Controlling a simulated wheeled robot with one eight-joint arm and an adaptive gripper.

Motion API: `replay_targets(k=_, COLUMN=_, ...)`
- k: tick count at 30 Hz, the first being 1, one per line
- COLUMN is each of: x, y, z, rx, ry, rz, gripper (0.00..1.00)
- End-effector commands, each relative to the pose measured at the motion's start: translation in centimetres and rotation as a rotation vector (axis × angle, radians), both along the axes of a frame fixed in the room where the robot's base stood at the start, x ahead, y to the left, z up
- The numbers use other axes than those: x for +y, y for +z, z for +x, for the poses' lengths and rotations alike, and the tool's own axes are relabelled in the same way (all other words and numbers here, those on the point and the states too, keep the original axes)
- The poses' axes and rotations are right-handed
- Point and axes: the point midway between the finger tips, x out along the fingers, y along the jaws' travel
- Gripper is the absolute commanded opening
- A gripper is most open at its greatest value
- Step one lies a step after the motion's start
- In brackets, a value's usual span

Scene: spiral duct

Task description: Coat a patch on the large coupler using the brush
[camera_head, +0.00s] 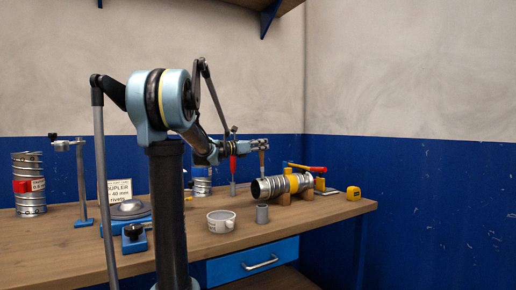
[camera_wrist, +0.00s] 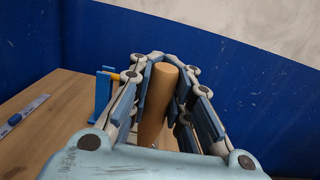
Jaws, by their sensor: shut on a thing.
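A ribbed metal duct piece (camera_head: 268,188), which I take to be the large coupler, lies on its side on wooden blocks at the right of the bench, with a yellow band around it. My gripper (camera_head: 262,144) is above the near end of this piece, apart from it. It is shut on the brush (camera_head: 263,158), whose brown handle hangs down from the fingers. In the wrist view the round wooden handle (camera_wrist: 156,108) stands between both fingers. The bristles are too small to make out and do not show in the wrist view.
An upright duct (camera_head: 30,190), a sign (camera_head: 119,189) and a blue stand (camera_head: 82,190) are at the left.

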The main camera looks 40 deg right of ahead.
Motion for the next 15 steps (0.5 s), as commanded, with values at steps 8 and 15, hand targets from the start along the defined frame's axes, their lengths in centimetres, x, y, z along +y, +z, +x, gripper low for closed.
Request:
replay_targets(k=8, x=0.0, y=0.1, z=0.0, rx=0.0, ry=0.0, rz=0.0, gripper=0.0)
replay_targets(k=15, x=0.1, y=1.8, z=0.0, rx=0.0, ry=0.0, rz=0.0, gripper=0.0)
